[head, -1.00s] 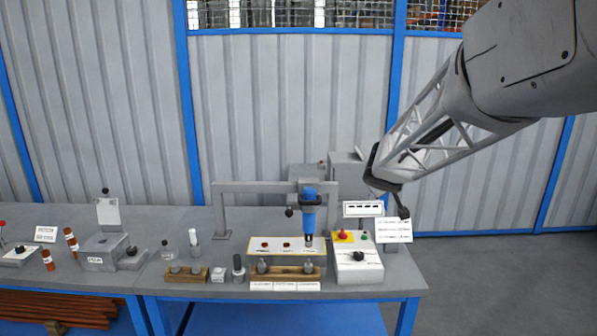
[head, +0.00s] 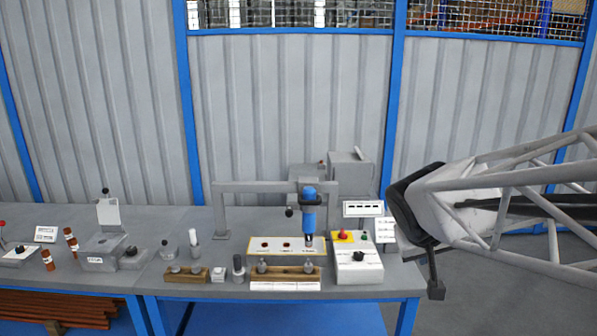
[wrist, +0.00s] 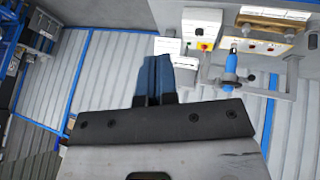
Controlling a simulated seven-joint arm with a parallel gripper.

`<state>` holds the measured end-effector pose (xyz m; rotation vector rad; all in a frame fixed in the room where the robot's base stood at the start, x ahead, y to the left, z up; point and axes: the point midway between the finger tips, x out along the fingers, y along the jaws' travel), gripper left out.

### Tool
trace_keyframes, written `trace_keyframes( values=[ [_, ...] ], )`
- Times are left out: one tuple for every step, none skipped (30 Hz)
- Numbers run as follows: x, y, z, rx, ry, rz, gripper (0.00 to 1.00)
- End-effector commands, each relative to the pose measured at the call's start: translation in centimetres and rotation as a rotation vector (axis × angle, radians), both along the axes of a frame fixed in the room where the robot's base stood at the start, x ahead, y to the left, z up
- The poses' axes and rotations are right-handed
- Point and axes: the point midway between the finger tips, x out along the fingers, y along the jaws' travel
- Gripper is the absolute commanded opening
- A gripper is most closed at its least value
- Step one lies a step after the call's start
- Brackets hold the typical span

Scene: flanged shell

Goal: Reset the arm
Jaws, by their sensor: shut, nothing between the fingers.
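My gripper (wrist: 155,78) shows in the wrist view with its two dark fingers together and nothing between them. In the head view my arm comes in from the right edge, its dark end to the right of the control box (head: 358,264) and past the bench's right end. The bench (head: 215,290) carries a fixture with a blue tool (head: 309,212) upright under a grey frame. In the wrist view the blue tool (wrist: 230,70) is up and to the right of my fingers, apart from them.
A grey arched frame (head: 250,187) rises over the fixture. White label cards (head: 362,208) stand beside the control box. A second bench part at the left holds brown bottles (head: 70,238) and a grey block. Right of the bench is open floor (head: 490,305).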

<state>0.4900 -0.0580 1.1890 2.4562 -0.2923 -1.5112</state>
Motion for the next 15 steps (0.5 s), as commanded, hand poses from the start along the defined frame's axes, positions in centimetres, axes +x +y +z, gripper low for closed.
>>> trace_keyframes(
  values=[
    [-1.6,0.3,-0.3,0.02,0.015,-0.008,0.0],
    [-2.5,0.5,-0.5,0.033,0.026,-0.012,0.0],
    [-3.6,0.8,-0.8,0.051,0.043,-0.016,0.0],
    [-4.5,1.0,-1.0,0.065,0.054,-0.019,0.0],
    [-5.4,1.2,-1.2,0.079,0.065,-0.022,0.0],
    [-6.6,1.5,-1.6,0.099,0.082,-0.025,0.0],
    [-7.4,1.8,-1.8,0.114,0.093,-0.026,0.0],
    [-8.3,2.0,-2.1,0.128,0.104,-0.028,0.0],
    [-9.4,2.4,-2.5,0.149,0.119,-0.03,0.0],
    [-10.3,2.6,-2.7,0.164,0.131,-0.03,0.0],
    [-11.1,2.9,-3.0,0.179,0.142,-0.03,0.0],
    [-12.1,3.3,-3.3,0.2,0.155,-0.029,0.0],
    [-12.8,3.5,-3.5,0.213,0.166,-0.029,0.0],
    [-13.5,3.8,-3.7,0.227,0.175,-0.027,0.0],
    [-14.3,4.1,-4.0,0.245,0.186,-0.026,0.0]
  ],
)
